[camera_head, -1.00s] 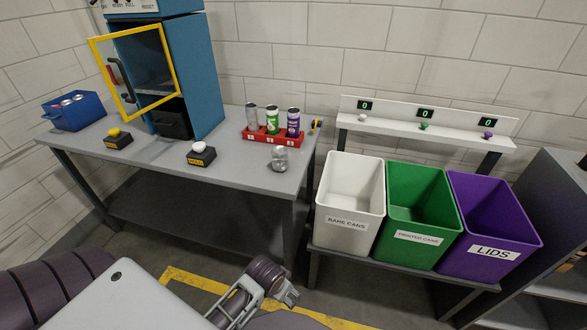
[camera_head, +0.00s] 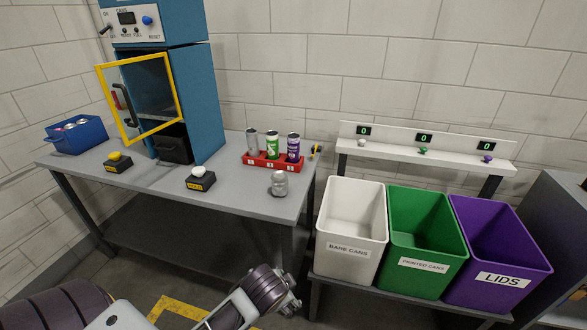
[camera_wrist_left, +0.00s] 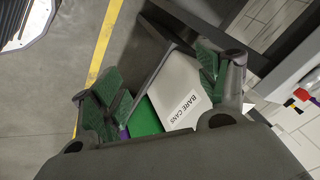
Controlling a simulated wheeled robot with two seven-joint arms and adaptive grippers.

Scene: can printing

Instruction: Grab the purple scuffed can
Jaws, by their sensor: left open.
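The purple can (camera_head: 293,147) stands upright in the right-hand slot of a red rack (camera_head: 270,165) on the grey table; its scuffs are too small to make out. A green can (camera_head: 272,146) and a plain silver can (camera_head: 252,143) stand to its left in the same rack. My left gripper (camera_wrist_left: 160,92) is open and empty in the left wrist view, with green pads on its fingers. The white bin shows beyond it. The purple can is not in that view. My left arm is low in the head view, in front of the table and well away from the rack.
A bare can (camera_head: 279,184) stands near the table's front right edge. Button boxes (camera_head: 200,181) (camera_head: 118,163) and a blue machine (camera_head: 195,100) with its yellow-framed door open are to the left. White (camera_head: 345,262), green (camera_head: 428,277) and purple (camera_head: 500,292) bins stand right of the table.

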